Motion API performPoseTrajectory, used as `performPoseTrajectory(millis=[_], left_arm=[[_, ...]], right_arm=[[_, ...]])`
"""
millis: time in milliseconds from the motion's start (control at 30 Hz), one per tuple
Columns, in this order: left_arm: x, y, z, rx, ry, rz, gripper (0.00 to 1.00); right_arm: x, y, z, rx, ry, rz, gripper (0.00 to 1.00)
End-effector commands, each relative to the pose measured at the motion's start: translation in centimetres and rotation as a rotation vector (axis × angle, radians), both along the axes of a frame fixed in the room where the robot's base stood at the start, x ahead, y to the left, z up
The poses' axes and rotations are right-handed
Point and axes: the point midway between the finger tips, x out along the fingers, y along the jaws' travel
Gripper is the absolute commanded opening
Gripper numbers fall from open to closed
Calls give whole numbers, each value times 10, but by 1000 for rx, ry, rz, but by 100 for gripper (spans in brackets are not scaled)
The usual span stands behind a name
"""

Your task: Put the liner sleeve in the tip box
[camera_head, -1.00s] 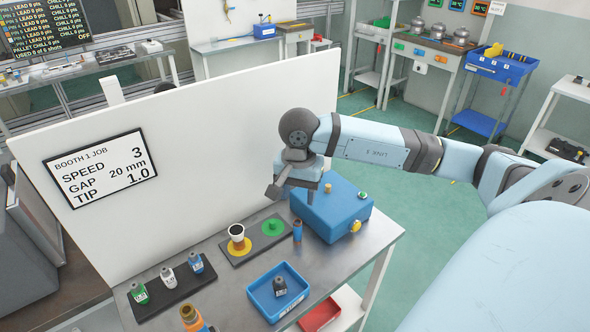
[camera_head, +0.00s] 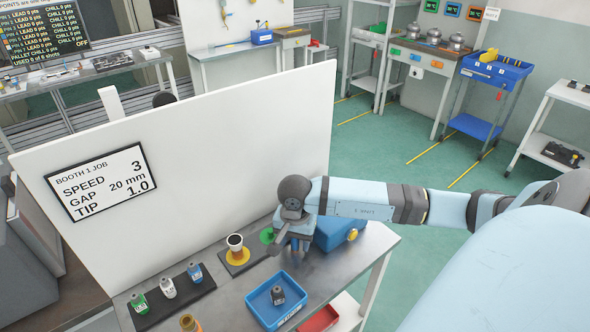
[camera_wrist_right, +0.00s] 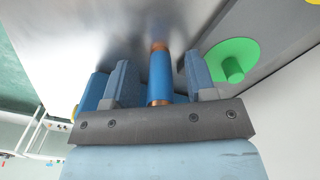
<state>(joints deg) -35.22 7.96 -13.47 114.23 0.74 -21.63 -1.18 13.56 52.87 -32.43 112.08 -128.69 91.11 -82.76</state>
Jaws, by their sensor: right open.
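A blue cylinder with copper-coloured ends (camera_wrist_right: 160,76), which I take to be the liner sleeve, stands between the two fingers of my right gripper (camera_wrist_right: 160,82). The fingers are apart, with gaps on both sides of it. In the head view my right gripper (camera_head: 296,246) is low over the bench and hides the cylinder. An open blue tray (camera_head: 256,303), likely the tip box, is on the bench in front and to the left of the gripper. A small dark bottle-like part (camera_head: 278,295) is in it. My left gripper is not in view.
A blue case (camera_head: 338,236) is right behind the gripper. Several small bottles (camera_head: 168,285) stand at the left. A white panel (camera_head: 240,140) backs the bench.

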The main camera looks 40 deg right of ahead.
Motion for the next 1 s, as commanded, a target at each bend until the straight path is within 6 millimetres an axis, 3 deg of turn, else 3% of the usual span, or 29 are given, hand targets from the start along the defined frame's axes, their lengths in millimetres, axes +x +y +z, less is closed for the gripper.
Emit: performPoseTrajectory(millis=[167, 300, 400, 767, 1000], left_arm=[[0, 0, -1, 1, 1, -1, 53], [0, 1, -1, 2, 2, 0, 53], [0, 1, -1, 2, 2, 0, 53], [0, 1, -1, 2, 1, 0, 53], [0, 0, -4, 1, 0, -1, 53]], right_arm=[[0, 0, 0, 0, -1, 0, 49], [0, 0, 0, 0, -1, 0, 17], [0, 0, 0, 0, -1, 0, 0], [1, 0, 4, -1, -3, 0, 0], [1, -1, 31, -2, -6, 2, 0]])
